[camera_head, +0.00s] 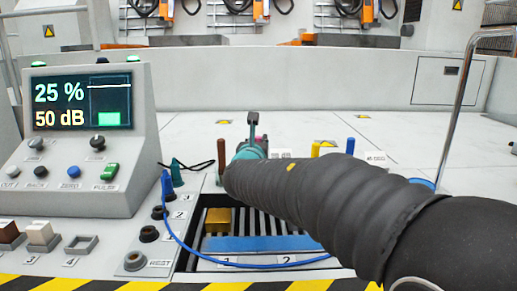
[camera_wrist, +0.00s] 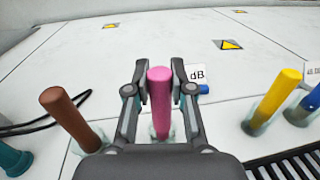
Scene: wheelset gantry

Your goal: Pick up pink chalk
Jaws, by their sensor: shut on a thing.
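The pink chalk (camera_wrist: 160,100) stands upright between the two fingers of my gripper (camera_wrist: 160,90) in the wrist view. My gripper is shut on it. Its lower end is partly hidden by the gripper body, and a clear holder shows around the base. In the head view, my gripper (camera_head: 253,140) is at the far end of my arm, behind the slotted tray, and it mostly hides the chalk.
A brown chalk (camera_wrist: 72,118) stands to the left of my gripper, and a yellow chalk (camera_wrist: 272,100) and a blue chalk (camera_wrist: 308,106) to the right, in clear holders. A control console (camera_head: 92,170) is at left. A blue cable (camera_head: 190,243) loops in front.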

